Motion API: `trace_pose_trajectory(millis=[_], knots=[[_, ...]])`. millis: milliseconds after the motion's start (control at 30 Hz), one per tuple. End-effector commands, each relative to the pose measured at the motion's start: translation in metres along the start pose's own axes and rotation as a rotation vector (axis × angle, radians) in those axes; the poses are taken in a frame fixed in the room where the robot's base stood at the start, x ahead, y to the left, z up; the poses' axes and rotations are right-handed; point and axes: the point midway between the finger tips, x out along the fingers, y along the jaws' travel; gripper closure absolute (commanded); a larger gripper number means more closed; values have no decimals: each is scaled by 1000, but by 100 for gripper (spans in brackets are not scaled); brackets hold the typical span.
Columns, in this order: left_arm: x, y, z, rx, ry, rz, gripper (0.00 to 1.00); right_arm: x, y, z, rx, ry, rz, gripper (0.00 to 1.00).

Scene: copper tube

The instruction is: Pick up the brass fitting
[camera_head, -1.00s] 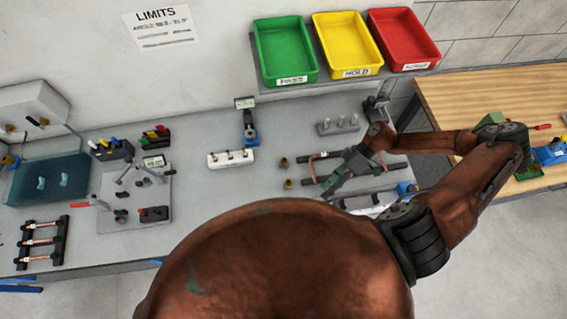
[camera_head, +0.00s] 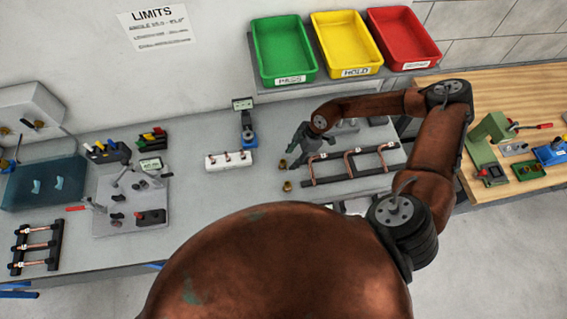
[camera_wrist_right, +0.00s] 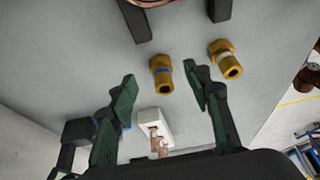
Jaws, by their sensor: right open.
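Two brass fittings stand on the grey bench. The far one (camera_head: 283,164) and the near one (camera_head: 287,186) are small in the head view, just left of the copper tube rack. My right gripper (camera_head: 291,163) is close to the far fitting, pointing down. My left gripper is out of view.
The dark rack with bent copper tubes (camera_head: 350,182) lies right of the fittings. A white block (camera_head: 228,159) stands to their left. A clamp fixture plate (camera_head: 130,205) is further left. Green, yellow and red trays sit on a shelf behind.

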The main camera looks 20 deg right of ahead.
Motion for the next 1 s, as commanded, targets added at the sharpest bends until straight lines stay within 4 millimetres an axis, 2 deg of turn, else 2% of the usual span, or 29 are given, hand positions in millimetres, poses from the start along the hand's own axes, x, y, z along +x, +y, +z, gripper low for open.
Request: trace_pose_trajectory(millis=[100,267,600,867,1000], knots=[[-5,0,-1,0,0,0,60,4,0,-14,-2,1,-1,55],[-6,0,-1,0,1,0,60,12,0,-17,1,-1,-2,55],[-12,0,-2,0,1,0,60,54,-1,-17,2,0,-2,55],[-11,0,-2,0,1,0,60,58,0,-16,2,0,-1,55],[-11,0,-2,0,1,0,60,58,0,-16,2,0,-1,63]])
